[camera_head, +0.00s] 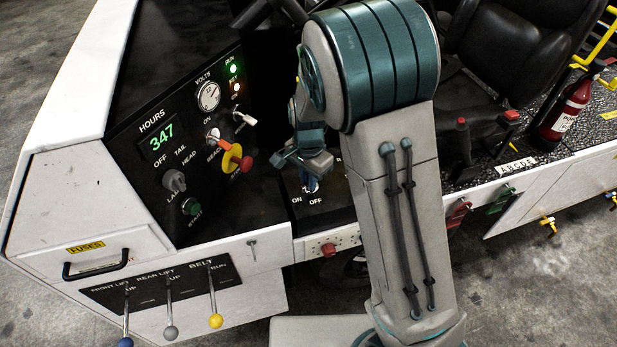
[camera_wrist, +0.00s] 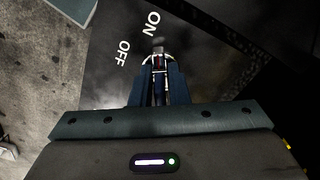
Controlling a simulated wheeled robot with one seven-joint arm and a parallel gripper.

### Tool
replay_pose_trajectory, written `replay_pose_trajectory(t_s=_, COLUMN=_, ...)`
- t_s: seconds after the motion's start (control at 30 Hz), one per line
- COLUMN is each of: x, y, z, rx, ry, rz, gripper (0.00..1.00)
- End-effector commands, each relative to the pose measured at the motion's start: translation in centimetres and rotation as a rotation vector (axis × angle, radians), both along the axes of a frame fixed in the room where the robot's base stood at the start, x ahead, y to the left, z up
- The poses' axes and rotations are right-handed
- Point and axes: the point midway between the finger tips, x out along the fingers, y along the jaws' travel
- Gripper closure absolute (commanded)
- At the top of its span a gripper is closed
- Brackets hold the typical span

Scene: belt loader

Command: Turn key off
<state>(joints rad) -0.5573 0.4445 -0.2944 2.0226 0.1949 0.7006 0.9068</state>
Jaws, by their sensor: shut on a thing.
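The key switch (camera_head: 311,186) is on the dark panel, by the ON and OFF labels in the head view, and my arm partly hides it. In the wrist view the switch (camera_wrist: 158,44) shows as a small round metal part just beyond the fingertips, beside the words ON and OFF. My gripper (camera_wrist: 157,66) is shut on the key, a thin piece between the two fingers with a little red on it. In the head view my gripper (camera_head: 308,172) reaches down to the switch. The key's exact angle cannot be told.
The dash (camera_head: 190,140) to the left carries a dial, lamps, knobs and a red and yellow button. Several levers stand on the belt panel (camera_head: 185,290) below. A black seat (camera_head: 520,50) and a red extinguisher (camera_head: 570,108) are at the right. My arm covers the middle.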

Motion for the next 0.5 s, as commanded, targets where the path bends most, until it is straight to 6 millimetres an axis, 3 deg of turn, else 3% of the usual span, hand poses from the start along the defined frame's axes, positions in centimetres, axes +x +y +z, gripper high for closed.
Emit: replay_pose_trajectory(t_s=0.5, x=-0.01, y=-0.09, z=-0.04, rx=0.001, ry=-0.001, rz=0.127, gripper=1.00)
